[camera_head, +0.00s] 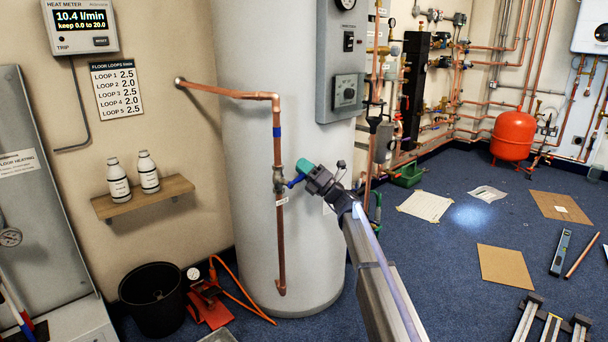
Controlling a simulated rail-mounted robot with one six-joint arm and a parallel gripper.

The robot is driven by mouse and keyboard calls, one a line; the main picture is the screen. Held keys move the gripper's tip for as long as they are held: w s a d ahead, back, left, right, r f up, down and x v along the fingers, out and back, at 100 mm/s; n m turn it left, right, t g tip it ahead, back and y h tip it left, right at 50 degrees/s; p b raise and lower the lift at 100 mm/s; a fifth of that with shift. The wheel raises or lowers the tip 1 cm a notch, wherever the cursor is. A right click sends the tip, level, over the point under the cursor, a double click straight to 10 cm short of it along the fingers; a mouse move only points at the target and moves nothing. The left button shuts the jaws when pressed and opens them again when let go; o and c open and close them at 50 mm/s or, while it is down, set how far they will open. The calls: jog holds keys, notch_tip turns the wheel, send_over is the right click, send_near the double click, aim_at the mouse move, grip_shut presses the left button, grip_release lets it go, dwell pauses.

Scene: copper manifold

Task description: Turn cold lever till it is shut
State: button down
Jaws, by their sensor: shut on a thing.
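The cold lever (294,183) is a small blue handle on a valve (278,180) in the vertical copper pipe (278,230) in front of the white cylinder. The pipe has a blue band above the valve and a small white tag below it. My gripper (302,172), dark with a teal part near its end, reaches in from the lower right and is shut on the lever. The lever points to the right of the pipe, at an angle to it. The fingers hide part of it.
The white cylinder (250,140) stands close behind the pipe. A shelf (150,196) with two bottles is on the left wall. A black bucket (152,305) and a red pump (207,300) with an orange hose stand on the floor.

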jog(key=f+m+t+h+b, duration=0.1)
jog(key=m+t, duration=0.1)
jog(key=m, duration=0.2)
jog(key=f+m+t+h+b, duration=0.1)
jog(key=m+t+h, duration=0.1)
jog(key=m+t, duration=0.1)
jog(key=w+d+f+m+t+h+b, duration=0.1)
jog(key=m+t+b, duration=0.1)
jog(key=m+t, duration=0.1)
jog(key=shift+f+m, duration=0.2)
jog(key=shift+m, duration=0.6)
jog(key=shift+s+h, duration=0.1)
jog(key=shift+h, duration=0.3)
jog(key=c, duration=1)
grip_release()
jog(key=shift+c, duration=0.2)
jog(key=shift+f, duration=0.15)
jog(key=b+v, duration=0.6)
jog(key=v, duration=0.4)
jog(key=shift+d+f, duration=0.2)
